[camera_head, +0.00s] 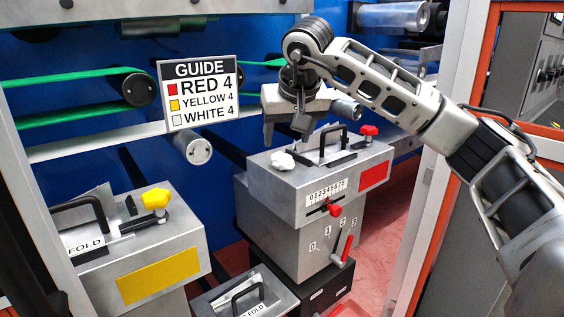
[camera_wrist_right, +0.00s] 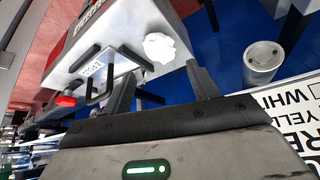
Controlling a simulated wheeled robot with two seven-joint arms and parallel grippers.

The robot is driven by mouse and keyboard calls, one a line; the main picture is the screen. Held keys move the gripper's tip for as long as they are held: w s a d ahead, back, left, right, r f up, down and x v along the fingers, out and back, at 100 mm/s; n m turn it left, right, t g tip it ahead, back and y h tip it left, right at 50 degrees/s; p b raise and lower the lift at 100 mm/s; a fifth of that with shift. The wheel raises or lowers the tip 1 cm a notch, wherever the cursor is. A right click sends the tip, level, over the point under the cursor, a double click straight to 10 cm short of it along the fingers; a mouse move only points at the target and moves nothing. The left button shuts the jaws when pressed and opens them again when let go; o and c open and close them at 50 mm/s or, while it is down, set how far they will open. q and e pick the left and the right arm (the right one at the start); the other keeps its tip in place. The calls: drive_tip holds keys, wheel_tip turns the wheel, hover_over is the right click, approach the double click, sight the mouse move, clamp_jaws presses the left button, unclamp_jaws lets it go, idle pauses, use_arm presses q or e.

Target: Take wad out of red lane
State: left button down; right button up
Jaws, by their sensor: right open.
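The red lane box (camera_head: 283,184) is a grey metal block with a red label on its front, right of centre in the head view. A white lumpy piece that looks like the wad (camera_head: 282,161) sits at the left end of its top. It also shows in the right wrist view (camera_wrist_right: 160,47), beyond and between the fingertips. My right gripper (camera_head: 285,128) is above the box's left part, open, with its fingers pointing down and apart from the wad. My left gripper is out of view.
A black handle (camera_head: 333,145) and a red knob (camera_head: 369,130) stand up from the box top. A guide sign (camera_head: 199,93) hangs to the left. A box with a yellow label (camera_head: 160,275) stands at left, and another box (camera_head: 225,300) is low in front.

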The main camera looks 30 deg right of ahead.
sight(282, 155)
drive_tip(key=shift+s+a+x, duration=0.1)
drive_tip(key=shift+a+x, duration=0.05)
drive_tip(key=shift+x, duration=1.35)
drive_tip(key=shift+s+a+x, duration=0.1)
drive_tip(key=shift+x, duration=1.4)
drive_tip(key=shift+f, duration=0.1)
drive_tip(key=c, duration=0.7)
